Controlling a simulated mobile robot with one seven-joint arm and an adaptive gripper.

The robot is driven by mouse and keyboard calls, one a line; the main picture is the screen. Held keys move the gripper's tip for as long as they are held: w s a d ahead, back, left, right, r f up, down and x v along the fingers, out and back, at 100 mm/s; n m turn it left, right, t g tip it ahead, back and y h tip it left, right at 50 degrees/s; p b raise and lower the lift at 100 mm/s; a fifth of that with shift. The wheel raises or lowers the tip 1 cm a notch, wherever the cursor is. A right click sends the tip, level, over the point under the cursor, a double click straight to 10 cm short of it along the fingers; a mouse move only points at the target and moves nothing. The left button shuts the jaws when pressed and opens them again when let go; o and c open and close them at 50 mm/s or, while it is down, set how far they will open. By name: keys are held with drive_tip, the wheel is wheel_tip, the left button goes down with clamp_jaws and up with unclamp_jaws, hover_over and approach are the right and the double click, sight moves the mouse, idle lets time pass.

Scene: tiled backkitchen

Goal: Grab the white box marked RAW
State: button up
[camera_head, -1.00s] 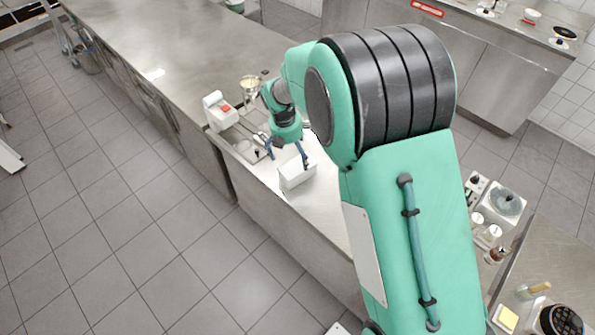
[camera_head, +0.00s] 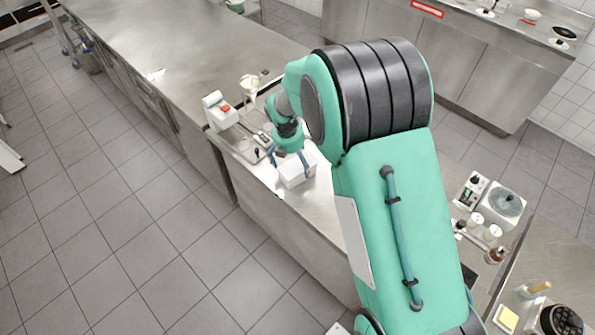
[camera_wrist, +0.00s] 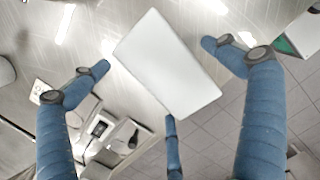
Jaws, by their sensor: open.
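The white box (camera_head: 297,174) sits near the front edge of the steel counter. Its plain pale top also shows in the wrist view (camera_wrist: 168,62); I cannot read any RAW marking on it. My gripper (camera_head: 290,158) is open just above and behind the box in the head view. In the wrist view, the blue fingers of my gripper (camera_wrist: 158,68) are spread around the box, one to its left, one to its right and one by its lower edge. I cannot tell whether any finger touches it.
A white device with a red part (camera_head: 220,111) stands left of the box, beside a shallow metal tray (camera_head: 247,151). A scale (camera_head: 503,199) and jars stand right of my arm. The long counter at upper left is mostly bare.

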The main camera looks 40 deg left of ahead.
drive_tip(key=shift+w+f, duration=0.1)
drive_tip(key=shift+f, duration=0.5)
drive_tip(key=shift+c, duration=0.5)
drive_tip(key=c, duration=1.5)
drive_tip(key=shift+r, duration=0.1)
drive_tip(key=shift+r, duration=0.8)
wheel_tip(320, 180, up, 2)
drive_tip(key=shift+r, duration=0.1)
drive_tip(key=s+d, duration=0.3)
drive_tip(key=d, duration=0.1)
drive_tip(key=s+d, duration=0.3)
drive_tip(key=d, duration=0.2)
drive_tip(key=s+d+r, duration=0.1)
drive_tip(key=s+d, duration=0.2)
drive_tip(key=d, duration=0.1)
drive_tip(key=shift+d, duration=0.15)
